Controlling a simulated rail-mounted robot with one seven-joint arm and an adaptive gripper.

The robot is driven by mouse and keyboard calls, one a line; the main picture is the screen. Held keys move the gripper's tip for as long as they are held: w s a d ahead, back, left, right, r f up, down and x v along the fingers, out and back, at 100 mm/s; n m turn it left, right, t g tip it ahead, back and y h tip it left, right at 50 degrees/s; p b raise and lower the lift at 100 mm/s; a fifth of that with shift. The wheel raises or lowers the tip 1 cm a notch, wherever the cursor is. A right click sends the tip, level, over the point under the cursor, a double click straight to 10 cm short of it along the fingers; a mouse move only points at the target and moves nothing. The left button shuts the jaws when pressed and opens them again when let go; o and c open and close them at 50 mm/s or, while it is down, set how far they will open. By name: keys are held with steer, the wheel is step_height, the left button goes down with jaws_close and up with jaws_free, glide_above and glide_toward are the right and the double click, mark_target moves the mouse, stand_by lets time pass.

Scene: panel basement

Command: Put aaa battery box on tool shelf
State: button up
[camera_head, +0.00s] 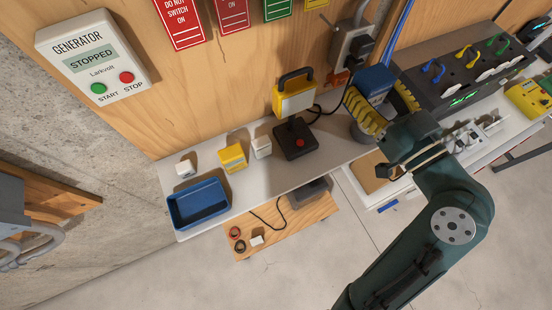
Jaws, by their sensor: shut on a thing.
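My gripper (376,96), with yellow-ribbed fingers, is shut on a blue box (374,82) above the right part of the grey shelf (225,215). The box has a paler lower part, and its label is too small to read, so I cannot confirm that it is the AAA battery box. The fingers hide part of its sides. Its contact with anything below cannot be told. A yellow box (233,157) stands on the shelf between two small white boxes, one at left (185,168) and one at right (261,147).
An empty-looking blue tray (199,204) lies at the shelf's left end. A black power unit (460,80) is at right. A lower wooden board (270,237) holds small items.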

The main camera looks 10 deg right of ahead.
steer(key=shift+s+d+f, duration=0.1)
steer(key=shift+d, duration=0.1)
step_height(320, 180, down, 18)
stand_by(0.4)
steer(key=shift+f+b, duration=0.25)
steer(key=shift+b, duration=0.15)
